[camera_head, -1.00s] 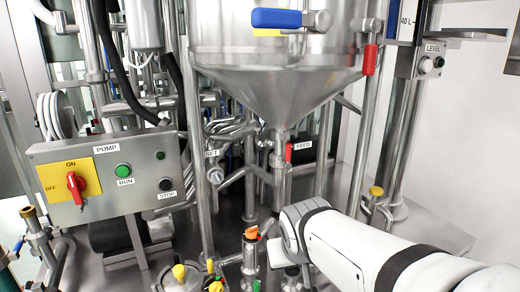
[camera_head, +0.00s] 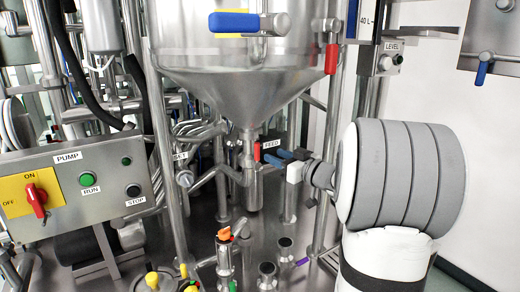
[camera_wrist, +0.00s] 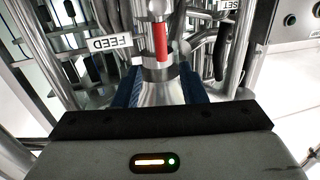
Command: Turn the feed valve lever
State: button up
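The feed valve lever (camera_head: 257,151) is a small red handle hanging upright on the steel valve below the hopper cone, beside the FEED label (camera_head: 271,144). In the wrist view the red lever (camera_wrist: 160,42) stands straight ahead, just beyond my fingertips. My gripper (camera_head: 274,157) comes in from the right with blue fingers close to the lever in the head view. In the wrist view my gripper (camera_wrist: 160,88) is open, its blue fingers apart on either side of a steel part. I cannot tell whether a finger touches the lever.
The steel hopper (camera_head: 245,75) hangs above, with a blue-handled valve (camera_head: 248,22) and another red handle (camera_head: 331,59). The pump box (camera_head: 85,190) is at the left. A vertical pipe (camera_head: 165,150) and small floor fittings (camera_head: 226,255) stand nearby.

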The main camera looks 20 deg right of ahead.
aim_at(259, 149)
jog(key=p+x, duration=0.1)
jog(key=x, duration=0.6)
jog(key=shift+w+a, duration=0.1)
jog(key=shift+w, duration=0.15)
grip_shut()
